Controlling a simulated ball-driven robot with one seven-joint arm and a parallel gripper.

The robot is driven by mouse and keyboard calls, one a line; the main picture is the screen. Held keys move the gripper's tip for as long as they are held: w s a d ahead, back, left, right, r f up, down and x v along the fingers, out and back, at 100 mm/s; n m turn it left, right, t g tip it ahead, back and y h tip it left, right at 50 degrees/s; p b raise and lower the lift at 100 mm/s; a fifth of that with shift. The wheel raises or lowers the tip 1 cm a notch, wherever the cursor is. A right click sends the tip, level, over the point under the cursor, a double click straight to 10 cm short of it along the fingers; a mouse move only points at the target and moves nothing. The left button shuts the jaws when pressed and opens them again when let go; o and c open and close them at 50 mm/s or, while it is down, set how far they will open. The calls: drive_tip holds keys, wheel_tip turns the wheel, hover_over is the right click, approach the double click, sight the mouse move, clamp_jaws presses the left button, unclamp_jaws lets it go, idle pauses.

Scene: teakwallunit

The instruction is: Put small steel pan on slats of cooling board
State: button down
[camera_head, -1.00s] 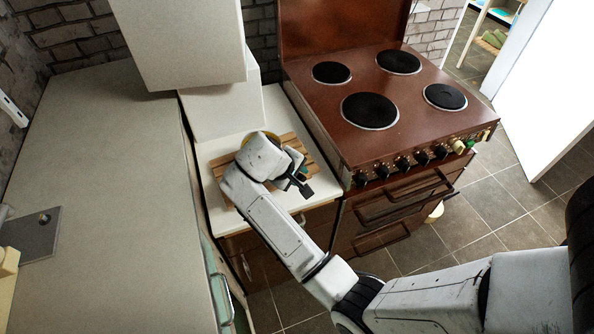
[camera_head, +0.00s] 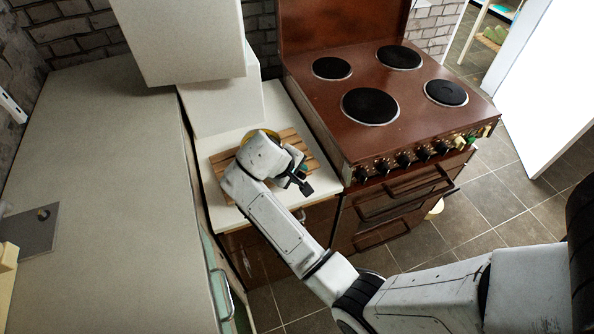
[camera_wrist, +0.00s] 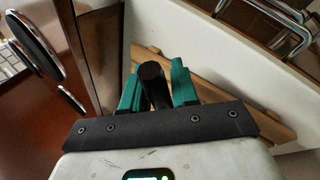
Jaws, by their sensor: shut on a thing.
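The cooling board (camera_head: 222,164) is a slatted wooden board on the white counter left of the cooker. Its slats also show behind the fingers in the wrist view (camera_wrist: 220,97). My gripper (camera_head: 297,177) is over the board, largely covered by my own wrist in the head view. In the wrist view its teal fingers (camera_wrist: 157,88) are shut on a dark, round-ended handle (camera_wrist: 152,73), which I take to be the small steel pan's. The pan's body is hidden in both views, so I cannot tell whether it touches the slats.
The brown cooker (camera_head: 330,120) with black hotplates stands right of the board. A white box-like block (camera_head: 225,105) stands behind the board, below a white overhanging cabinet (camera_head: 185,40). A long grey worktop (camera_head: 110,180) at the left is mostly clear.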

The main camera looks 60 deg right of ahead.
drive_tip(key=shift+f, duration=0.15)
drive_tip(key=c, duration=0.8)
unclamp_jaws()
drive_tip(key=shift+f, duration=0.1)
drive_tip(key=v, duration=1.1)
drive_tip(key=shift+d, duration=0.1)
